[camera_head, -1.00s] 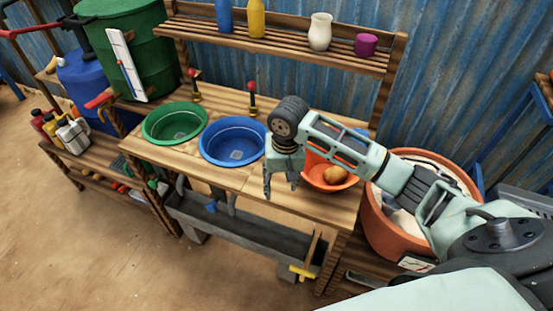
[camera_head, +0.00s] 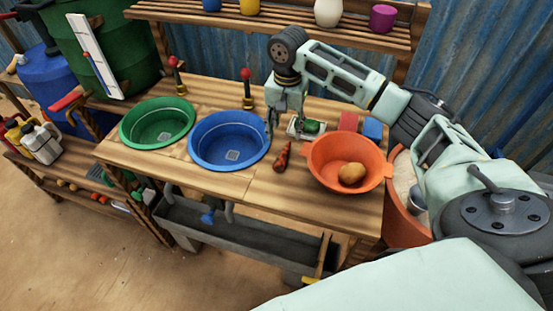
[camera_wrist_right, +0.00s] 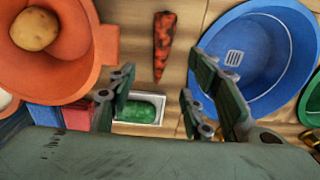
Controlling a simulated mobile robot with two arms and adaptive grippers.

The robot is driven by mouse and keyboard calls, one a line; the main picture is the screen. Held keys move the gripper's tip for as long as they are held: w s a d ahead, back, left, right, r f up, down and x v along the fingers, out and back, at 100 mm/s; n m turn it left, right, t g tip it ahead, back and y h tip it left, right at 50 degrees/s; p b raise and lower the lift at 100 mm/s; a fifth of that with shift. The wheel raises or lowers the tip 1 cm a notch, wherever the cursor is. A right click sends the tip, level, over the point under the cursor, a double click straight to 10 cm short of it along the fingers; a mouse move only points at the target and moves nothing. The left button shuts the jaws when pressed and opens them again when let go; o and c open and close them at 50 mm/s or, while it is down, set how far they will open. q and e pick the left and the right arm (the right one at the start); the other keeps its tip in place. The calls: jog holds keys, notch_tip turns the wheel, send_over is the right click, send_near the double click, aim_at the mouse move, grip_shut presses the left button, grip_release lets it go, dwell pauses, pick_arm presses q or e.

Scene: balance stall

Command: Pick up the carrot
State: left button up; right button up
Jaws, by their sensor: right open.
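The carrot (camera_head: 283,156) is orange-red with dark patches. It lies on the wooden bench between the blue basin and the orange bowl. In the right wrist view the carrot (camera_wrist_right: 163,46) lies beyond the fingertips, in line with the gap between them. My right gripper (camera_head: 286,120) is open and empty, above the bench just behind the carrot. In the right wrist view its two fingers (camera_wrist_right: 165,75) stand wide apart. My left gripper is not in view.
The blue basin (camera_head: 202,158) is left of the carrot, with the green basin (camera_head: 140,133) beyond. The orange bowl (camera_head: 325,172) at right holds a potato (camera_head: 351,173). A small tray with a green item (camera_head: 312,127), a red block (camera_head: 348,121) and a blue block (camera_head: 372,129) stand behind.

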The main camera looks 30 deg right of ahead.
aim_at(284, 152)
jog(key=w+f, duration=0.1)
jog(key=f, duration=0.2)
jog(key=shift+w, duration=0.35)
jog(key=f, duration=0.2)
jog(key=s+f, duration=0.1)
jog(key=f, duration=0.3)
jog(key=shift+s+a+f+p, duration=0.1)
jog(key=shift+s+f+p, duration=0.05)
jog(key=shift+s+p, duration=0.2)
jog(key=shift+c, duration=0.5)
grip_shut()
